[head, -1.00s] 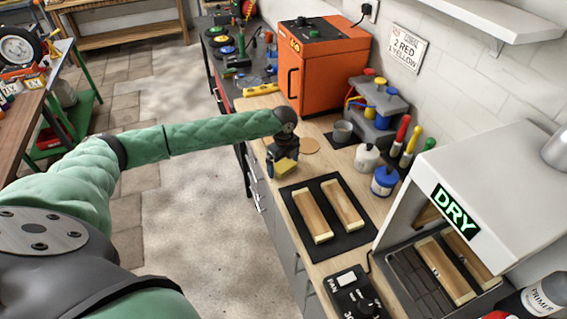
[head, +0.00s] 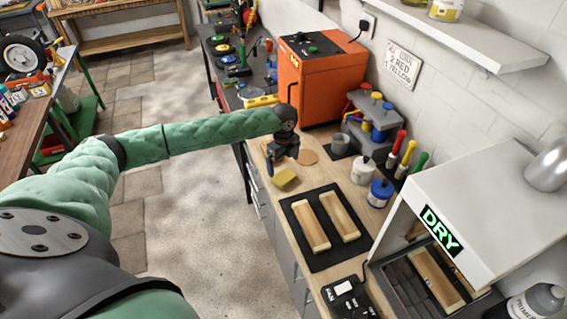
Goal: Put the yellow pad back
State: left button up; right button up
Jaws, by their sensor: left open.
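The yellow pad (head: 284,178) is a small block at the left edge of the wooden bench, just behind the dark mat. My left gripper (head: 277,167) is dark and points down right behind the pad. It is open; the pad shows just below it in the picture, and a gap between them is hard to judge. A flat tan disc (head: 306,157) lies on the bench just right of the gripper. My right gripper is not in view.
Two wooden pieces (head: 311,222) lie on the dark mat (head: 343,252). The orange cabinet (head: 322,85) stands behind the gripper. A blue-lidded jar (head: 380,194), a white jar (head: 362,171) and the white DRY box (head: 465,195) stand to the right.

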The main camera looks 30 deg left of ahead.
aim_at(284, 176)
pick_arm(q)
jog(key=shift+r+p, duration=0.45)
jog(key=shift+r, duration=2.2)
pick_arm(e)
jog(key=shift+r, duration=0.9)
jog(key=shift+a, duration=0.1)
